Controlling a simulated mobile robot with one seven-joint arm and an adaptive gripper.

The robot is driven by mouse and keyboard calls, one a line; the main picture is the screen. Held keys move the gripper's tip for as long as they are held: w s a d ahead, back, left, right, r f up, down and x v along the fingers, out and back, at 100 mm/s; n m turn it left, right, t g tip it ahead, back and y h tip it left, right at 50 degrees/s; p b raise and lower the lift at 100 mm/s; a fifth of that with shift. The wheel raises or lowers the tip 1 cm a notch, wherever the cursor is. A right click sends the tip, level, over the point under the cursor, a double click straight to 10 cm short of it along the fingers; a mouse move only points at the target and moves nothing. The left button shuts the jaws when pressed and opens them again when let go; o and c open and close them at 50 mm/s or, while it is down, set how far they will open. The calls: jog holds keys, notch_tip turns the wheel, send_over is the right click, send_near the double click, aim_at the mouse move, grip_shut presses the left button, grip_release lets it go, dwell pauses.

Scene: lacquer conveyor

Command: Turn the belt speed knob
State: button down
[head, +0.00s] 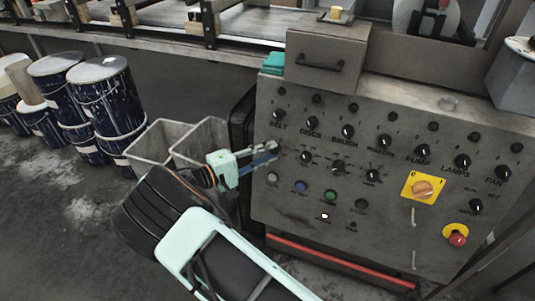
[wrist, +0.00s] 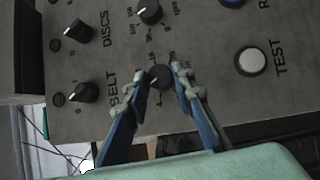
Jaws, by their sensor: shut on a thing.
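The belt speed knob (wrist: 160,77) is a small dark round knob with a scale around it, beside the BELT label in the wrist view. My gripper (wrist: 161,80) has its two blue fingers on either side of this knob, with the fingertips shut on it. In the head view my gripper (head: 276,149) reaches the left side of the grey control panel (head: 290,205), just below the BELT switch (head: 278,115). There the fingertips hide the knob, and its exact pointer setting is hard to read.
A similar dial knob (head: 305,157) sits close to the right of my fingers. A white TEST button (wrist: 250,61) lies below the held knob. A yellow-backed main switch (head: 422,188) and red emergency button (head: 457,239) are farther right. Grey bins (head: 153,147) stand left of the panel.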

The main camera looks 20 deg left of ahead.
jog(key=shift+m, duration=0.4)
jog(key=c, duration=1.7)
grip_release()
jog(key=shift+o, duration=0.2)
jog(key=v, duration=1.2)
jog(key=shift+r, duration=0.25)
